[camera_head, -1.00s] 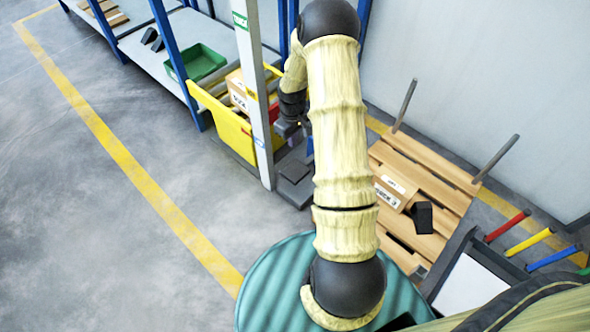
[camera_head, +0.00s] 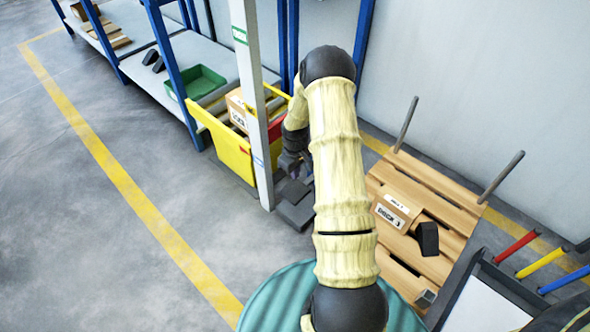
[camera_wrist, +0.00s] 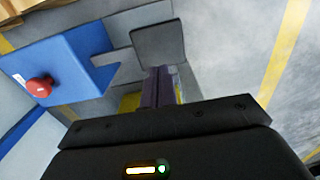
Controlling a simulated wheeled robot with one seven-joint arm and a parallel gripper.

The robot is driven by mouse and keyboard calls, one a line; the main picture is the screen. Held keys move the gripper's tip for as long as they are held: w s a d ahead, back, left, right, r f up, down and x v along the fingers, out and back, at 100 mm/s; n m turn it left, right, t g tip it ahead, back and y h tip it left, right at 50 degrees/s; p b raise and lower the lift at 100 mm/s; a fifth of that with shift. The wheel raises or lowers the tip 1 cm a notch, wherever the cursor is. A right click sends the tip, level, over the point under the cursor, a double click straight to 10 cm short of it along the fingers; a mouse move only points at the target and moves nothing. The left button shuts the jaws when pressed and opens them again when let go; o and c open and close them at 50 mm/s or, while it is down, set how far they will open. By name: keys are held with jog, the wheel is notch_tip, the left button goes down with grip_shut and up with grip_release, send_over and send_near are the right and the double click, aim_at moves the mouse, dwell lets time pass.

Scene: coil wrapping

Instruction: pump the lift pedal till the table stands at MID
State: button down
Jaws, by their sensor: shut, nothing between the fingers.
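The dark grey pedal (camera_head: 296,212) sits low on the floor at the foot of the white post (camera_head: 251,90). A flat grey plate, which looks like part of it, shows just past my fingertips in the wrist view (camera_wrist: 158,44). My gripper (camera_head: 297,172) points down over the pedal, shut and empty. Its dark fingers show together in the wrist view (camera_wrist: 160,82); I cannot tell if they touch the plate. A yellow bin-like platform (camera_head: 232,152) beside the post holds a carton (camera_head: 236,112). The post bears coloured labels; their words are unreadable, so the height is unclear.
Blue-framed shelving (camera_head: 165,62) with a green tray (camera_head: 200,82) stands at left. A wooden pallet (camera_head: 440,185) with a carton (camera_head: 392,212) and upright bars lies at right. The wrist view shows a blue panel with a red button (camera_wrist: 40,85). Floor at left is clear.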

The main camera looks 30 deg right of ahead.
aim_at(295, 190)
notch_tip(295, 190, down, 8)
jog(key=b, duration=0.4)
jog(key=shift+r, duration=0.15)
